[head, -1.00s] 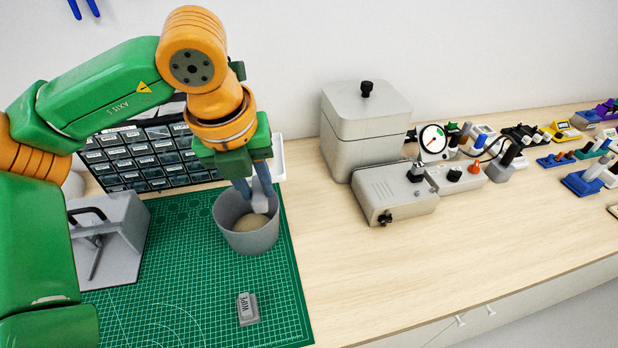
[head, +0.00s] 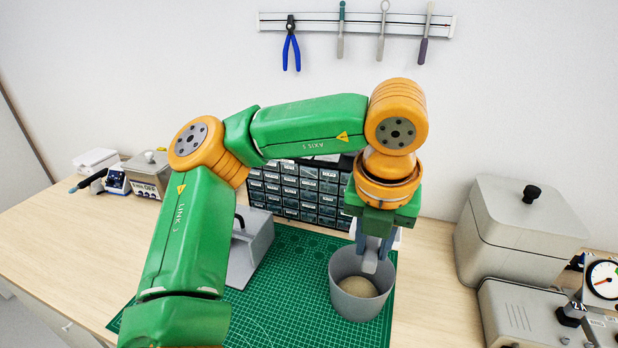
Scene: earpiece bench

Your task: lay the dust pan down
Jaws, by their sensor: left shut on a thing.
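My left gripper (head: 373,250) points down over the grey round bin (head: 342,297), near the right edge of the green mat. It is shut on a light grey piece (head: 370,264), which reaches down to the bin's mouth. This piece looks like part of the dust pan, but most of its shape is hidden by the fingers, so I cannot be sure. A tan rounded mass (head: 358,287) shows inside the bin. My right gripper is not in view.
A grey wedge-shaped box (head: 252,240) with a black handle stands left on the green mat (head: 285,308). A drawer cabinet (head: 300,190) is behind. A grey lidded box (head: 510,230) stands at the right. Bare mat lies in front and left of the bin.

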